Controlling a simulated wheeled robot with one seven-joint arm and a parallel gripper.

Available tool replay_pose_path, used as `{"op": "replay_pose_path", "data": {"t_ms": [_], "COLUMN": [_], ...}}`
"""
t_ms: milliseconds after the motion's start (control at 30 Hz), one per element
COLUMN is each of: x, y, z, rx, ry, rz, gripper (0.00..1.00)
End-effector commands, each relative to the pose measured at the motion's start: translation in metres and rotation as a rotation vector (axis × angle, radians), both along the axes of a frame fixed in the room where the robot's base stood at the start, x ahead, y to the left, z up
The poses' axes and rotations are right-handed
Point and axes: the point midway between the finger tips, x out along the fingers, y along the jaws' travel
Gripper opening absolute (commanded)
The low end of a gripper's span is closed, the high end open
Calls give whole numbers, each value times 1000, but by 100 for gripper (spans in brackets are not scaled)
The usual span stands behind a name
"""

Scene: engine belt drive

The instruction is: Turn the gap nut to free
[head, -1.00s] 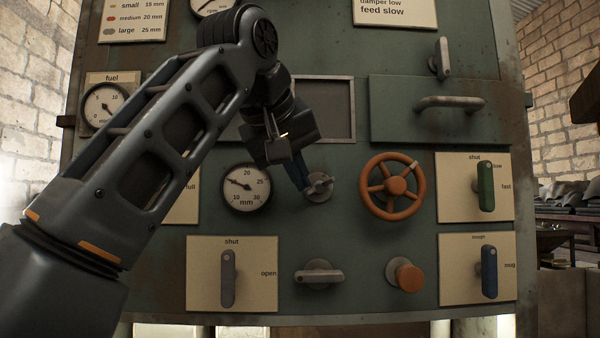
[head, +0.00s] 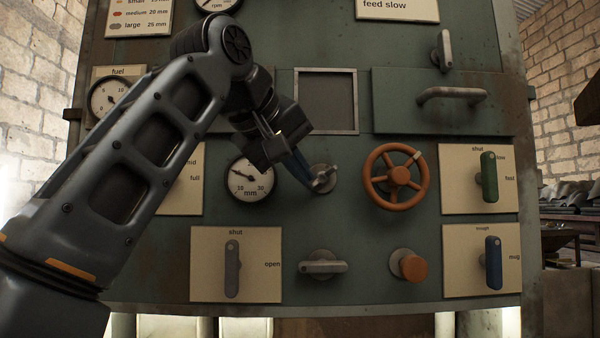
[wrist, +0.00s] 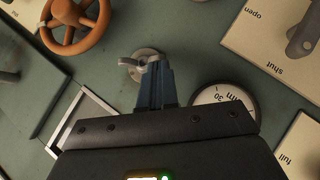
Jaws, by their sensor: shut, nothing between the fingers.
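The gap nut (head: 328,174) is a small metal wing nut on a round plate, just right of the mm gauge (head: 250,178). In the wrist view the nut (wrist: 138,64) shows beyond my fingertips, one wing clear to the left. My gripper (head: 315,183) reaches in from the upper left, its blue fingers together. Their tips are at the nut's lower left wing and partly hide it. In the wrist view my gripper (wrist: 156,66) is closed with nothing seen between the fingers; I cannot tell whether the tips touch the wing. The mm gauge's needle points to the upper left.
An orange handwheel (head: 395,177) stands close to the right of the nut. A grey lever (head: 323,267) and an orange knob (head: 410,266) sit below. A framed dark opening (head: 326,101) is above. Green (head: 488,177) and blue (head: 493,263) levers are at the right.

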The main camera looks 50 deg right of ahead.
Motion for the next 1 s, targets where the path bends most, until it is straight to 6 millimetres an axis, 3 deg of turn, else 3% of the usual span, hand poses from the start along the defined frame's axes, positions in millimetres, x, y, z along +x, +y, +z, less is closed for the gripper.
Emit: {"op": "replay_pose_path", "data": {"t_ms": [500, 1000], "x": [1, -3], "y": [0, -3], "z": [-26, -35], "rx": [-294, -494], "ry": [376, 632], "rz": [-1, -1], "gripper": [0, 0]}}
